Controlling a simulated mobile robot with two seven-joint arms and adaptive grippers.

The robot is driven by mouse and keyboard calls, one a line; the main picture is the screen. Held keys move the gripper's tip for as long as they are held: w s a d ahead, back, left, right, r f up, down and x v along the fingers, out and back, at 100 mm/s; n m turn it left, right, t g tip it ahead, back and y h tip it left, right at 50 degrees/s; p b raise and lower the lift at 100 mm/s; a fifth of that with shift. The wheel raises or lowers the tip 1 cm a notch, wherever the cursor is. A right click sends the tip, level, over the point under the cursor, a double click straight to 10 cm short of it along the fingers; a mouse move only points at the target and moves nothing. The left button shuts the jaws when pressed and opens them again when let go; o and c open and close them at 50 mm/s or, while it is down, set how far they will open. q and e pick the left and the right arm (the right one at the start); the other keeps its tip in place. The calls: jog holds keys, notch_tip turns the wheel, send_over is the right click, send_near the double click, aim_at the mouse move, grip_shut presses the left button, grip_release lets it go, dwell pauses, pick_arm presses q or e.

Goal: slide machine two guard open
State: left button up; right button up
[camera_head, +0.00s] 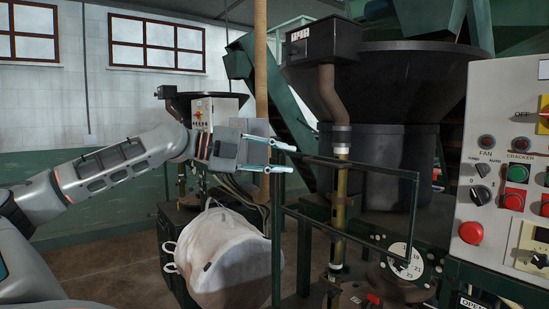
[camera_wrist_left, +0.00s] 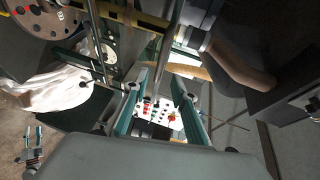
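A dark green tubular guard frame (camera_head: 350,166) stands in front of the machine with the black hopper, right of centre in the head view. Its top rail runs right to an upright, and another upright stands at its left end. My left gripper (camera_head: 288,157) is at the rail's left end, with its two pale teal fingers apart. Whether they touch the rail cannot be told. In the left wrist view the left gripper (camera_wrist_left: 160,84) also shows its fingers spread with nothing clearly between them. My right gripper (camera_wrist_left: 33,134) shows small at the lower left there, its fingers apart.
A black hopper (camera_head: 385,95) and a pipe stand behind the guard. A control panel (camera_head: 505,160) stands at the right. A round dial (camera_head: 405,262) is low behind the frame. Open floor shows at the left.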

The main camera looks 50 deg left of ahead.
pick_arm(q)
jog(key=shift+v, duration=0.9)
jog(key=shift+f, duration=0.1)
